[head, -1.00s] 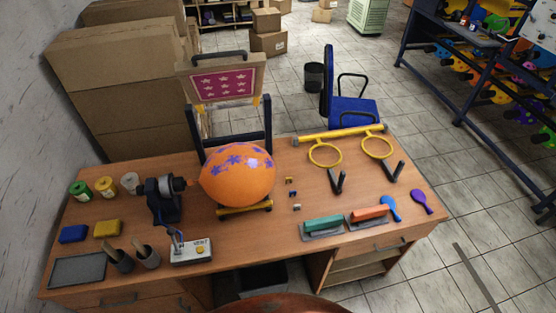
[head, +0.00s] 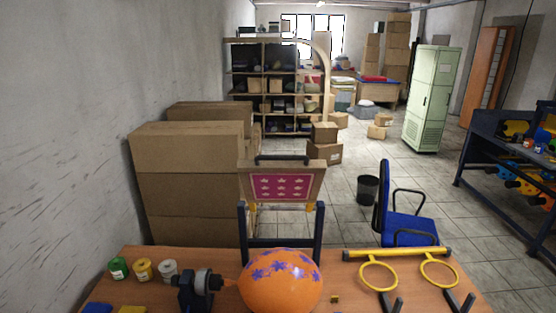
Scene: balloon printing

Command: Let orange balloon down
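The orange balloon (head: 281,287) is inflated and printed with purple patterns near its top. It sits at the bottom of the head view on the wooden table, and its lower part is cut off by the frame edge. Its narrow end points left toward a dark inflating device (head: 200,289) and appears to meet its nozzle. Behind the balloon stands a printing frame with a raised pink star-patterned screen (head: 281,187).
Yellow ring holders (head: 398,262) lie right of the balloon on the table (head: 135,257). Small paint jars (head: 143,270) stand at the left. Stacked cardboard boxes (head: 187,181), a blue chair (head: 405,226) and a black bin (head: 368,190) stand behind.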

